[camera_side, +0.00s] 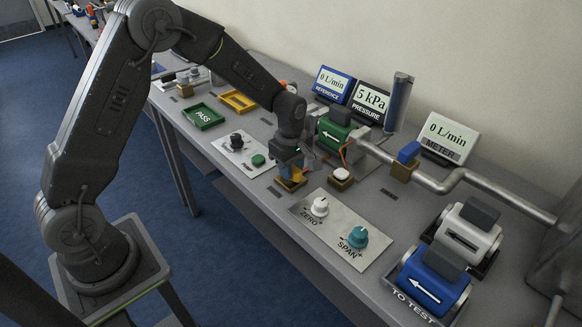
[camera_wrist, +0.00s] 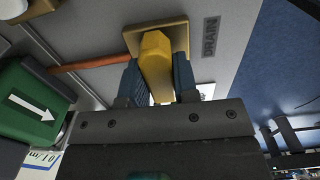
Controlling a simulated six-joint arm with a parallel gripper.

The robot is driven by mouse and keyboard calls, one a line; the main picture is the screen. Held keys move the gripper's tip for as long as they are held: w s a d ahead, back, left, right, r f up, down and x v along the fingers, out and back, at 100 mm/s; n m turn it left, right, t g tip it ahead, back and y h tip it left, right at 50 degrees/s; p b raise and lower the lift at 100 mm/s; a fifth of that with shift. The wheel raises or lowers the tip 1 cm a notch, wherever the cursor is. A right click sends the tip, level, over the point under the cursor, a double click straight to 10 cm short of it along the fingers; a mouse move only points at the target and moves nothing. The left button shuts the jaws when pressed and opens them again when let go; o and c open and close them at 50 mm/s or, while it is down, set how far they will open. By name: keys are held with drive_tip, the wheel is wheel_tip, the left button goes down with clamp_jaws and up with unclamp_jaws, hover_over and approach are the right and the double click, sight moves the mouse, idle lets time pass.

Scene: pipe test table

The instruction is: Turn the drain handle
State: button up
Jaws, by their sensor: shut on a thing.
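The yellow drain handle (camera_wrist: 157,65) sits on a brass-coloured square base in the wrist view, beside a label reading DRAIN (camera_wrist: 210,37). A bit of the yellow handle (camera_side: 297,174) also shows in the side view, below my gripper (camera_side: 291,168). In the wrist view, the two blue-grey fingers of my gripper (camera_wrist: 158,82) are on either side of the handle and shut on it. My gripper hides much of the handle in the side view.
A copper pipe (camera_wrist: 92,64) runs from the base towards a green meter (camera_side: 333,133). A white button block (camera_side: 341,175) is close to the right. The ZERO and SPAN knob plate (camera_side: 337,232) lies in front. Displays (camera_side: 369,102) stand behind.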

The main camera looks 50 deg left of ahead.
drive_tip(key=shift+c, duration=0.6)
drive_tip(key=shift+m, duration=0.3)
drive_tip(key=m, duration=0.3)
drive_tip(key=shift+m, duration=0.3)
drive_tip(key=m, duration=0.4)
drive_tip(key=shift+m, duration=0.3)
drive_tip(key=m, duration=0.9)
drive_tip(key=o, duration=0.9)
